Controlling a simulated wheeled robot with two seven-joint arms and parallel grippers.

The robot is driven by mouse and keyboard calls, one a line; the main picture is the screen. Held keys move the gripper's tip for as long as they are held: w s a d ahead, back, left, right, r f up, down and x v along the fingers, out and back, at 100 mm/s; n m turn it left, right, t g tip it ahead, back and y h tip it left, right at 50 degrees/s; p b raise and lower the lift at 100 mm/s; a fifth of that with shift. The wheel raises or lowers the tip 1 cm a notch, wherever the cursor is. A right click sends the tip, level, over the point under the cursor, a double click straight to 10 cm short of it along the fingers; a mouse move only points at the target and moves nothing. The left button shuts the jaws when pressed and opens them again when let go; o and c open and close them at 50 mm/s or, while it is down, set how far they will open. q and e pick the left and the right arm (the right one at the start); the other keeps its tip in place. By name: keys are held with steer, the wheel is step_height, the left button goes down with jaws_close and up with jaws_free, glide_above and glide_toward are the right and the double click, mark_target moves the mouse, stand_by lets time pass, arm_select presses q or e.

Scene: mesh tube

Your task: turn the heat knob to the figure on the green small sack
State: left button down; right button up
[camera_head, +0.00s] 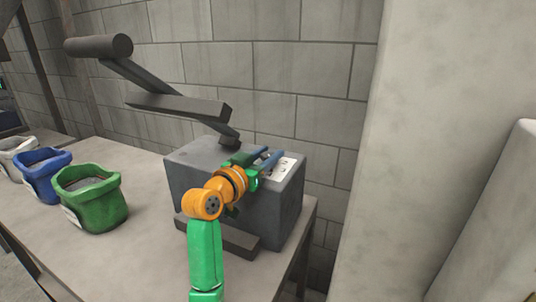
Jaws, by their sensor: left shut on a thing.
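The green small sack (92,200) stands open on the table at the left. It has a pale tag low on its front left side, too small to read. A grey heat press (187,178) stands at the middle right, with a white dial plate (287,166) on its box. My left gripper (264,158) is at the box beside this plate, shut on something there. The heat knob is hidden by the gripper, so its setting cannot be read. My right gripper is not in view.
A blue sack (45,174) and a whitish sack (17,155) stand left of the green one. The press's dark arm and handle (98,46) rise above the box. The table (133,262) is clear between the green sack and press. A block wall is behind.

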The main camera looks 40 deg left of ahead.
arm_select(q)
steer(key=shift+m+h+b, duration=0.3)
steer(key=shift+m+h, duration=0.4)
steer(key=shift+h, duration=0.4)
steer(key=shift+c, duration=2.3)
jaws_free()
